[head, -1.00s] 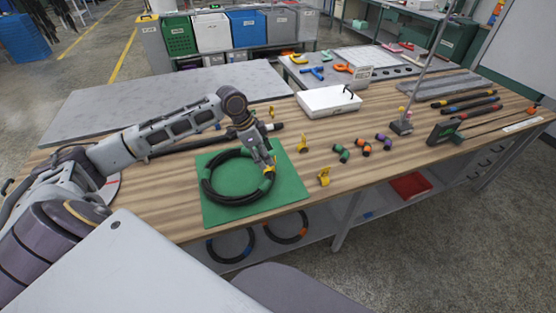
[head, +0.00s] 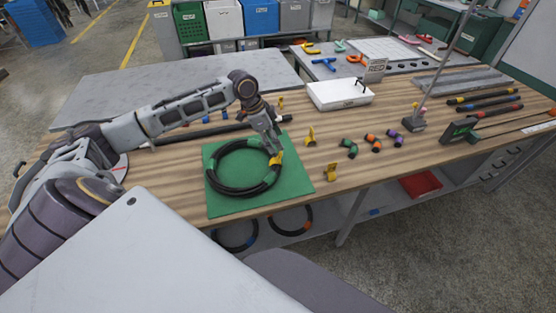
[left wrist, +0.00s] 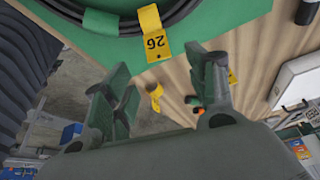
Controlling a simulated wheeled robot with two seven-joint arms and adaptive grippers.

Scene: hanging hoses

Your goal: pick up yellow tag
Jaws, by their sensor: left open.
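A yellow tag (left wrist: 153,35) marked "26" hangs from a black hose coil (left wrist: 140,24) in the left wrist view, over a green mat. In the head view the tag (head: 276,158) shows small at the right side of the coil (head: 213,176). My left gripper (head: 274,148) is just above that side of the coil. In the left wrist view my left gripper (left wrist: 163,88) is open and empty, its two fingers apart. The tag lies beyond the fingertips, between them in the picture, and appears apart from them. My right gripper is not in view.
The green mat (head: 290,187) lies on the wooden table.

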